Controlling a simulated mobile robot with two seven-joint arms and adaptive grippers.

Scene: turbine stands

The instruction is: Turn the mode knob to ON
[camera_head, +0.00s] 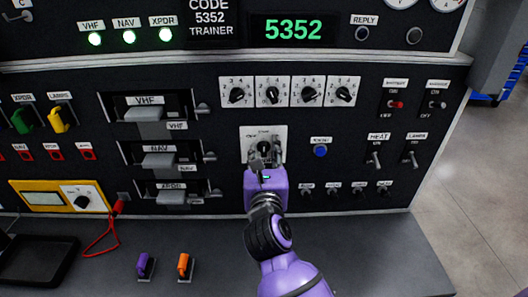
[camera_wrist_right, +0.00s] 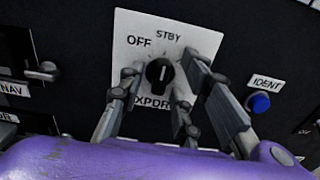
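The mode knob (camera_wrist_right: 159,72) is a round black knob with a white pointer line on a white plate (camera_wrist_right: 130,30). The line stands about upright, towards STBY. OFF is printed at upper left and XPDR below; an ON mark is not visible, and the plate's right part is behind a finger. My right gripper (camera_wrist_right: 163,82) is open, its fingers on both sides of the knob with gaps showing; I cannot tell whether any finger touches it. My left gripper is not in view.
A blue IDENT button (camera_head: 320,151) is right of the plate. Module handles (camera_head: 160,160) stick out at left. Code knobs (camera_head: 272,94) sit above, HEAT and LAMPS switches (camera_head: 375,158) at right. Purple (camera_head: 144,265) and orange (camera_head: 184,264) pieces stand on the bench.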

